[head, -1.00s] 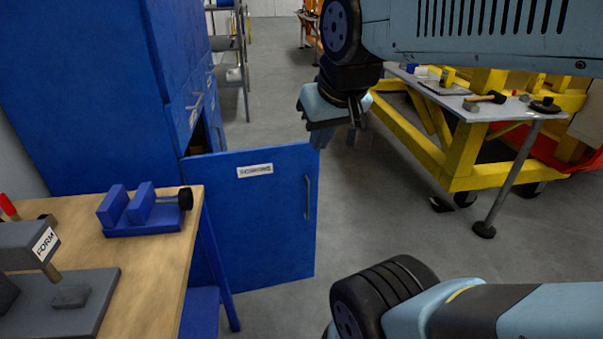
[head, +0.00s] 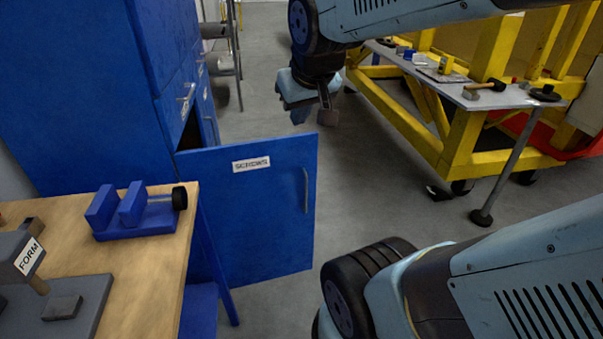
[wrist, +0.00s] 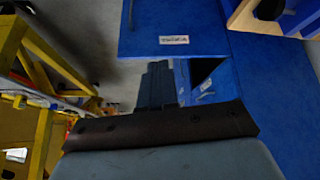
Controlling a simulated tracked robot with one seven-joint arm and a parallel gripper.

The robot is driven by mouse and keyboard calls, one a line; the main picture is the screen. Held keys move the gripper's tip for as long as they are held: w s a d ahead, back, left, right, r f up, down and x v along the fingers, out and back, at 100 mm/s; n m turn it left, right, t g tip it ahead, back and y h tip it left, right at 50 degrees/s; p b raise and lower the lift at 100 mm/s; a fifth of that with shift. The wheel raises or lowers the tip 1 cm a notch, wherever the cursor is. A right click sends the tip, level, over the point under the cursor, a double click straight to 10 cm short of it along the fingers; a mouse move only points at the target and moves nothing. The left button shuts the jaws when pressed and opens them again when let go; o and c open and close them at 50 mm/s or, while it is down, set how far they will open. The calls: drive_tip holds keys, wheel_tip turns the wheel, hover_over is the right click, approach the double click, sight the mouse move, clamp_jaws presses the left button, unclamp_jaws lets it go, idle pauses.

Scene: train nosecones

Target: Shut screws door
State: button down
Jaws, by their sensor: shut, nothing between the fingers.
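The blue screws door (head: 251,215) stands swung open from the blue cabinet (head: 78,95), facing me in the head view. It bears a white label reading SCREWS and a grey vertical handle (head: 306,190) near its right edge. A dark gap shows between door and cabinet. My gripper (head: 301,114) is shut and empty, just above and behind the door's top right corner in the head view. Contact with the door cannot be told. In the wrist view the door (wrist: 172,25) lies upper middle, beyond my gripper (wrist: 157,70), with the dark cabinet opening beside it.
A wooden workbench (head: 150,270) with a blue vise (head: 138,212) stands at the left. A yellow frame (head: 465,150) with a grey tool shelf (head: 450,90) stands at the right. Grey floor is clear between door and frame.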

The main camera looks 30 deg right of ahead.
drive_tip(key=w+d+f+n+t, duration=0.1)
drive_tip(key=w+d+f, duration=0.2)
drive_tip(key=w+f, duration=0.3)
drive_tip(key=w+d+f+t+h, duration=0.1)
drive_tip(key=w+d+f, duration=0.3)
drive_tip(key=w, duration=0.4)
drive_tip(key=w+d+f+n+t, duration=0.1)
drive_tip(key=w+d+f, duration=0.25)
drive_tip(key=w, duration=0.25)
drive_tip(key=t+y, duration=0.2)
drive_tip(key=t, duration=0.2)
approach(313, 177)
drive_tip(key=w+a+r, duration=0.1)
drive_tip(key=a+r, duration=0.4)
drive_tip(key=r, duration=0.1)
drive_tip(key=s+d+f+m+t+h, duration=0.2)
drive_tip(key=s+f+m+t+h, duration=0.2)
drive_tip(key=s+f, duration=0.55)
drive_tip(key=x, duration=1.4)
drive_tip(key=shift+w+a, duration=0.25)
drive_tip(key=shift+w, duration=0.15)
